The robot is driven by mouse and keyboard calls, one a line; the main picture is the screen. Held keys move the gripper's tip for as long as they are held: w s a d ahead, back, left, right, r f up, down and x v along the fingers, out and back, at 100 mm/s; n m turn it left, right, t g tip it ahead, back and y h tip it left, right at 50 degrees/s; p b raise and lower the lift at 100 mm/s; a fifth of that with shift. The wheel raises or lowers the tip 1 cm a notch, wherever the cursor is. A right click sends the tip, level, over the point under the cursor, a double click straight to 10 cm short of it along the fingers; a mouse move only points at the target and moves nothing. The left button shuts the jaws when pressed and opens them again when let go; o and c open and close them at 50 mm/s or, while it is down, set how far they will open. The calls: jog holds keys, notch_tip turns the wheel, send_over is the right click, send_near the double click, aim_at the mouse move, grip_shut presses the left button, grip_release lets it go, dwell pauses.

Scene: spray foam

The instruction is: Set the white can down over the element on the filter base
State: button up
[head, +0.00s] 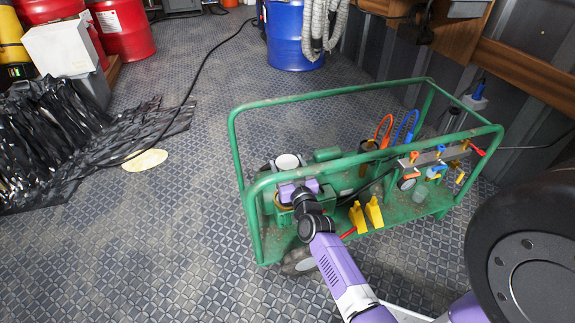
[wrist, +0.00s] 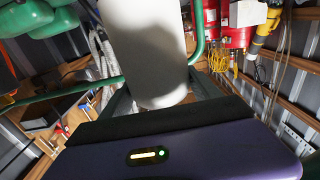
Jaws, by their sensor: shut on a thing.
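The white can (head: 288,161) is at the left end of the green cart in the head view, its pale round top showing just beyond my gripper (head: 296,187). In the wrist view the can (wrist: 145,50) fills the upper middle as a plain white cylinder. My gripper (wrist: 162,95) is shut on it. The filter base and its element cannot be made out. My wrist and gripper cover much of that end of the cart, where only a bit of green machinery and a yellowish edge show. I cannot tell whether the can touches anything below.
The green cart frame (head: 360,90) has rails around the work area, close to my arm. Yellow wedges (head: 374,212), red and blue hoses (head: 405,127) and a valve manifold (head: 440,155) sit to the right. Open floor (head: 180,240) lies left; a blue drum (head: 290,35) stands behind.

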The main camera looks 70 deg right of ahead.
jog(key=shift+f+b, duration=2.25)
jog(key=shift+f, duration=0.55)
jog(key=shift+f+b, duration=0.55)
jog(key=shift+f, duration=0.05)
jog(key=o, duration=1.8)
jog(key=shift+o, duration=0.2)
jog(key=shift+s+a+f, duration=0.1)
jog(key=p+v, duration=0.3)
jog(key=v, duration=0.4)
jog(key=shift+s+a, duration=0.2)
jog(key=shift+a, duration=0.1)
